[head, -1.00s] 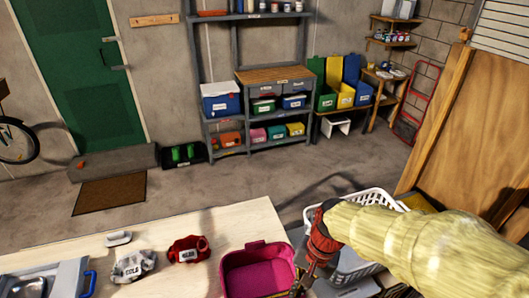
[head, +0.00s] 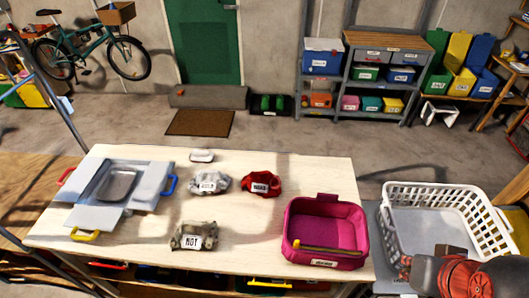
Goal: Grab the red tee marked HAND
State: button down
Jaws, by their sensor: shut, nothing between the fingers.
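The red tee (head: 261,184) lies crumpled on the pale table (head: 250,230), with a white label that seems to read HAND. A light grey cloth (head: 209,183), labelled COLD as seen earlier, lies to its left. A camouflage cloth (head: 194,236) labelled HOT lies nearer the front. My gripper (head: 406,268) is at the lower right, by the white laundry basket, well apart from the red tee. It is shut and empty; its fingertips are small and hard to make out.
A magenta bin (head: 292,255) with a yellow strip inside stands at the table's right end, between the red tee and my gripper. The white basket (head: 400,235) is beyond it.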

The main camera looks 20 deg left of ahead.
aim_at(266, 184)
jog(key=j+u, duration=0.1)
jog(key=u, duration=0.35)
jog(key=k+j+u, duration=0.1)
jog(key=u, duration=0.4)
jog(key=j, duration=0.1)
